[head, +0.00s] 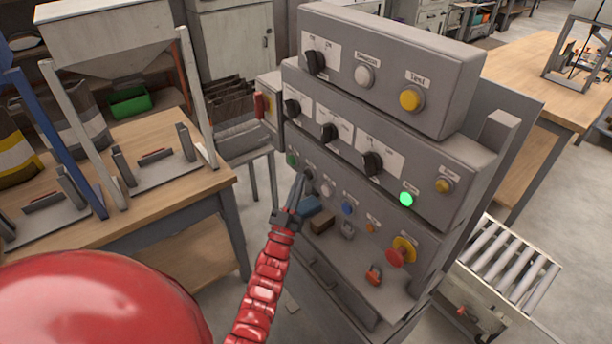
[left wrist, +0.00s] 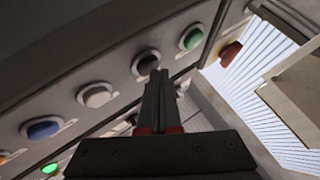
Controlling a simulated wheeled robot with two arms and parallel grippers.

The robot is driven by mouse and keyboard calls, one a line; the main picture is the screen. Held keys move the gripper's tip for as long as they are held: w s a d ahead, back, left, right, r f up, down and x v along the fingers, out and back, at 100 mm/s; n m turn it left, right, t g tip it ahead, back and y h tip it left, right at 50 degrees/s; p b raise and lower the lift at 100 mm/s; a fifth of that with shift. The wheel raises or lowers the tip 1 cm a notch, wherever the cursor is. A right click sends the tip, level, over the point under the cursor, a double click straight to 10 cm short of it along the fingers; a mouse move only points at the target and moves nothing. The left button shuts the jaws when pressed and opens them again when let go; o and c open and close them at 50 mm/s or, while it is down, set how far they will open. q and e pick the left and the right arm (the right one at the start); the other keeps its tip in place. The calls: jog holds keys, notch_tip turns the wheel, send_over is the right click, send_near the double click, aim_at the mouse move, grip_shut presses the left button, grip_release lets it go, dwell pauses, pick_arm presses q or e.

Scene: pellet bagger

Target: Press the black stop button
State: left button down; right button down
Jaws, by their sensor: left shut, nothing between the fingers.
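The black stop button (head: 309,174) is in the lowest button row of the grey control panel, between a green button (head: 292,158) and a whitish button (head: 327,190). In the left wrist view the black button (left wrist: 146,61) is a dark round cap in a pale ring. My left gripper (head: 302,179) is shut and empty, its fingertips at the black button and partly covering it. In the left wrist view the fingertips (left wrist: 158,76) overlap the cap's lower edge. I cannot tell whether they touch it. My right gripper is not in view.
The same row holds a blue button (head: 347,208) and a red mushroom button (head: 402,251). Black rotary knobs (head: 328,132) and a lit green button (head: 406,199) sit above. A workbench (head: 150,205) stands left.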

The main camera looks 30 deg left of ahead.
pick_arm(q)
jog(key=shift+w+d, duration=0.1)
jog(key=shift+w, duration=0.05)
dwell(0.3)
jog(key=shift+s+a, duration=0.3)
jog(key=shift+s, duration=0.4)
jog(key=s+a, duration=0.2)
jog(key=s, duration=0.3)
jog(key=shift+s+a, duration=0.2)
jog(key=shift+s, duration=0.05)
